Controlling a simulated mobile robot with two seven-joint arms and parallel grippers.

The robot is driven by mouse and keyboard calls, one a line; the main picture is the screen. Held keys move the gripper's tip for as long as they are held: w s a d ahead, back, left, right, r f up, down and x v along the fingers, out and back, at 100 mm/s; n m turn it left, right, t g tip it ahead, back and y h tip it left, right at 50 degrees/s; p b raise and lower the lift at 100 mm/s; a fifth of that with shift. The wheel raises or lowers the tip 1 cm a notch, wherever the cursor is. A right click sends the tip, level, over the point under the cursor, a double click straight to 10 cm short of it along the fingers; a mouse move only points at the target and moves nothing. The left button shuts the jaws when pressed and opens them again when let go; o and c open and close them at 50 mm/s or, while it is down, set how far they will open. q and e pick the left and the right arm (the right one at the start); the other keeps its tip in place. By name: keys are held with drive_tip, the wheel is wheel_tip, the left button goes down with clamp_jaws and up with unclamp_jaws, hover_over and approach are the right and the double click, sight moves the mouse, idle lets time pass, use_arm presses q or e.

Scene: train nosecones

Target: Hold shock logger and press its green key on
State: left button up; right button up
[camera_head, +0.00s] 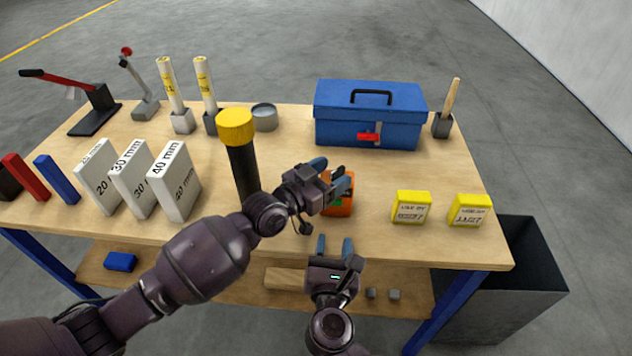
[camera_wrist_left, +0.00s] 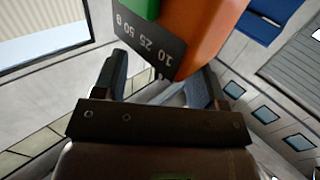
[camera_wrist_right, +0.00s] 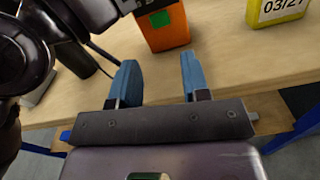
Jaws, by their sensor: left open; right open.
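The shock logger (camera_head: 341,207) is an orange block standing on the table near its front edge, partly hidden by my left gripper. Its green key (camera_wrist_right: 160,18) shows in the right wrist view, on the orange body (camera_wrist_right: 166,38). My left gripper (camera_head: 335,170) is open at the logger's upper part. In the left wrist view, the orange body (camera_wrist_left: 205,35), the green key (camera_wrist_left: 142,8) and a dark scale label (camera_wrist_left: 150,45) show just beyond the open fingers. My right gripper (camera_head: 334,243) is open and empty, in front of and below the logger.
Two yellow blocks (camera_head: 411,207) (camera_head: 469,210) stand to the right. A blue toolbox (camera_head: 368,115) is behind. A dark post with a yellow cap (camera_head: 235,126) and white gauge blocks (camera_head: 175,182) are left, near my left arm. A dark bin (camera_head: 505,300) stands at the right.

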use_arm(q)
drive_tip(key=shift+w+d, duration=0.45)
drive_tip(key=c, duration=1.1)
drive_tip(key=shift+c, duration=0.2)
use_arm(e)
clamp_jaws()
idle(0.8)
